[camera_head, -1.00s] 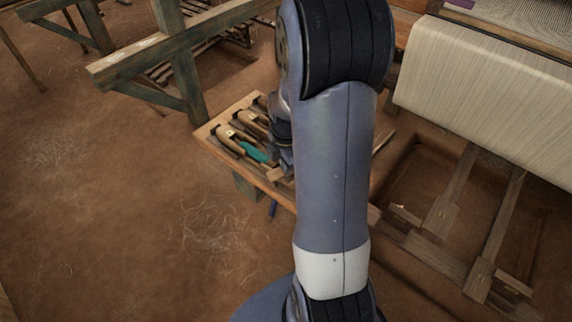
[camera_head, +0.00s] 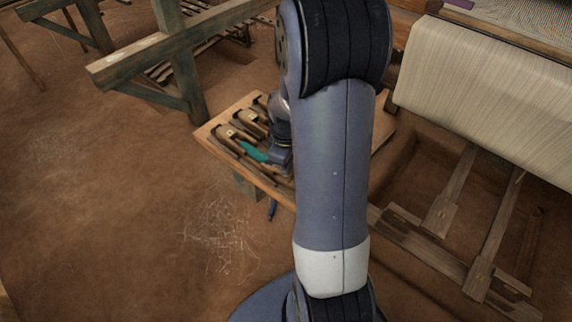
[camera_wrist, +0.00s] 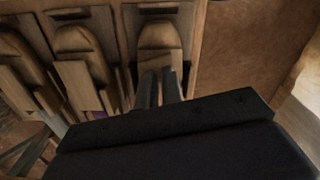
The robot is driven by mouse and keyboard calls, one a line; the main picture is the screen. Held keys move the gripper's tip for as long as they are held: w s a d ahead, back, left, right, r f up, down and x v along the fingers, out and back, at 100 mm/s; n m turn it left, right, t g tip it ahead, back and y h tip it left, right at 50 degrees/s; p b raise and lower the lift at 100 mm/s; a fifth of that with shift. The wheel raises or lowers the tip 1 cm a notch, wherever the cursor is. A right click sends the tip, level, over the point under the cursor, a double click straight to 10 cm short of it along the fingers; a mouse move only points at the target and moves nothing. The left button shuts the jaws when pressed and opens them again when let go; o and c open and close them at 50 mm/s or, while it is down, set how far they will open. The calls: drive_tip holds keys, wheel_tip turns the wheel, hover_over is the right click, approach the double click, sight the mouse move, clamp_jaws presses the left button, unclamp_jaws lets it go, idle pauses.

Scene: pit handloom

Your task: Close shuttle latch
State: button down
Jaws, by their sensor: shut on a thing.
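Several wooden shuttles lie side by side in a wooden tray (camera_head: 273,188), left of my arm in the head view. In the wrist view I see a left shuttle (camera_wrist: 14,48), a middle shuttle (camera_wrist: 75,42) and a right shuttle (camera_wrist: 159,36). Pale flat wooden pieces lie over the near parts of the left and middle ones. My gripper (camera_wrist: 159,84) reaches down at the right shuttle, its two dark fingers close around a narrow wooden piece that looks like its latch. The gripper body hides the near end. In the head view my arm hides the fingertips.
A teal piece (camera_head: 253,151) lies among the shuttles. The loom's cloth roll (camera_head: 490,95) and wooden treadles (camera_head: 495,235) are to the right. A dark timber frame (camera_head: 184,70) stands behind the tray. Bare earth floor (camera_head: 110,190) is open at left.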

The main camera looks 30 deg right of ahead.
drive_tip(key=shift+m, duration=1.5)
drive_tip(key=c, duration=1.8)
unclamp_jaws()
wheel_tip(320, 180, up, 11)
drive_tip(key=shift+f+p, duration=0.1)
drive_tip(key=shift+p, duration=0.6)
drive_tip(key=shift+f, duration=0.15)
